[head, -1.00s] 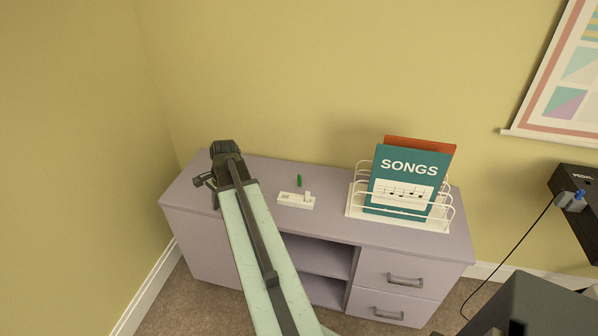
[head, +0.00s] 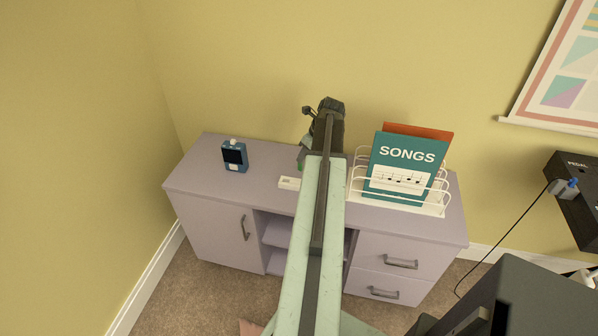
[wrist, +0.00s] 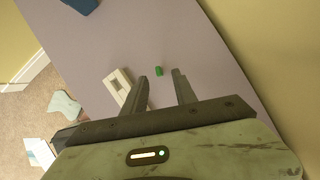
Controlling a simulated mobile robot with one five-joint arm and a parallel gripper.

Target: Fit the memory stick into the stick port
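A small green stick (wrist: 159,71) shows in the wrist view between the lines of my two fingertips, a little beyond them. In the head view, the green stick (head: 299,167) shows just below my gripper (head: 304,155). In the wrist view my gripper (wrist: 160,77) is open, with a clear gap between its fingers and nothing held. A white block with recesses (wrist: 119,85) lies left of the fingers; in the head view the white block (head: 288,183) is partly hidden by my arm. I cannot tell for certain where the port is.
All stands on a lilac cabinet (head: 205,182). A blue device with a dark screen (head: 235,156) stands at its left. A white wire rack (head: 437,209) with a SONGS book (head: 403,165) stands close on the right. The wall is behind; the cabinet top's left part is mostly clear.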

